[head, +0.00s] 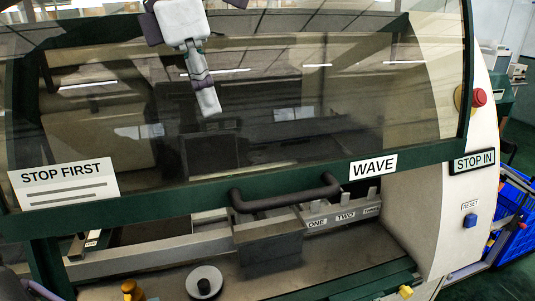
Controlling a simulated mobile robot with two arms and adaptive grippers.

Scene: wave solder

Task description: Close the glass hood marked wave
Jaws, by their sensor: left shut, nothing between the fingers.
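The glass hood (330,95) is a large tinted pane in a dark green frame, with a WAVE label (373,167) on its lower rail. A dark bar handle (285,193) is fixed to that rail near the middle. The hood is partly open, with a gap between its lower rail and the machine bed. My left gripper (207,102) shows at the upper middle, pointing down over the glass, shut and empty. It is well above and left of the handle. Whether it touches the glass, I cannot tell.
A STOP FIRST sign (64,184) is on the hood's left. A blue crate (515,235) stands right.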

